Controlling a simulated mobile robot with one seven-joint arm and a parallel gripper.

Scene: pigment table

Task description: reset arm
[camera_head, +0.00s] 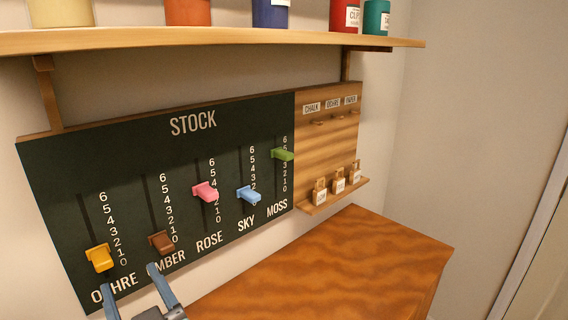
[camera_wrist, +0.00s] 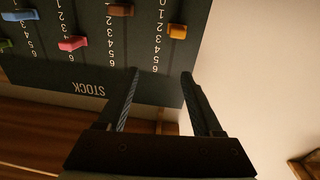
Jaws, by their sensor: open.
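My gripper (camera_head: 133,292) is at the lower left of the head view, in front of the stock board near its lower edge by the OCHRE and UMBER labels. Its two fingers are apart with nothing between them. In the wrist view my gripper (camera_wrist: 160,75) also shows open and empty, its fingers reaching toward the board (camera_wrist: 100,75), which appears upside down. The dark stock board (camera_head: 130,135) carries coloured sliders: yellow (camera_head: 100,258), brown (camera_head: 162,242), pink (camera_head: 205,192), blue (camera_head: 248,194) and green (camera_head: 283,155). The yellow slider (camera_wrist: 177,31) and brown slider (camera_wrist: 121,10) are nearest my fingers.
A wooden shelf (camera_head: 230,37) with several coloured jars overhangs the board. A wooden panel (camera_head: 328,140) on the right has pegs, and small tagged pieces (camera_head: 338,182) on a ledge. A wooden table (camera_head: 340,262) below has a bare top.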

